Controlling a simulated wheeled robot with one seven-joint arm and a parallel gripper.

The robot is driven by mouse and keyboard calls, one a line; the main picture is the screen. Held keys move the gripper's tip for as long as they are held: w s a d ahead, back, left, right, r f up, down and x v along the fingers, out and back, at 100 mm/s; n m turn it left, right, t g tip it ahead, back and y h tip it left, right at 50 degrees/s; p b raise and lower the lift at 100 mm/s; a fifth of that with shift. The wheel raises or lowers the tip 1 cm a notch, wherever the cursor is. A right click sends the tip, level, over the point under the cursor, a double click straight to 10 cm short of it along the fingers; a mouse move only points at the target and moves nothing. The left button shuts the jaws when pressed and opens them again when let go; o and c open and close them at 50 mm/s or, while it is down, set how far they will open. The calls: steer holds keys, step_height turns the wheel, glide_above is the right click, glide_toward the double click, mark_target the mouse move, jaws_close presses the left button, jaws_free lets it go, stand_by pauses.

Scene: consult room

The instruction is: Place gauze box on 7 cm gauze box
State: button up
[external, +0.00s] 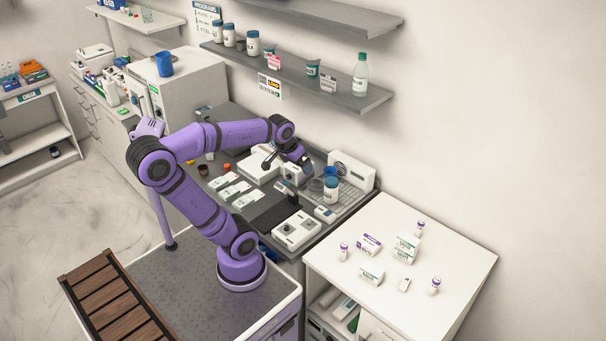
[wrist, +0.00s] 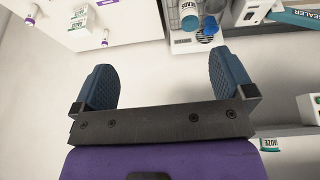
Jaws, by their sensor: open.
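On the white cabinet top at right in the external view, a small white box with a green label (external: 371,275) lies near the front. Behind it stands a taller white, green-labelled form (external: 405,248), which looks like two gauze boxes stacked; I cannot read the sizes. A white box with a purple label (external: 369,244) lies to its left. In the wrist view a green-labelled white box (wrist: 79,20) shows at upper left. My gripper (external: 303,162) is above the grey bench, away from these boxes. In the wrist view its blue fingers (wrist: 160,65) are apart with nothing between them.
Purple-capped vials, one of them at the front right (external: 435,286), stand around the boxes. A blue-lidded jar (external: 331,189) and several devices crowd the bench near my gripper. A grey shelf (external: 300,76) with bottles hangs above.

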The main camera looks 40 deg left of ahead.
steer(key=s+a+f, duration=0.2)
steer(key=s+a, duration=0.1)
steer(key=s, duration=0.4)
steer(key=shift+t, duration=0.4)
steer(key=shift+d, duration=0.1)
stand_by(1.0)
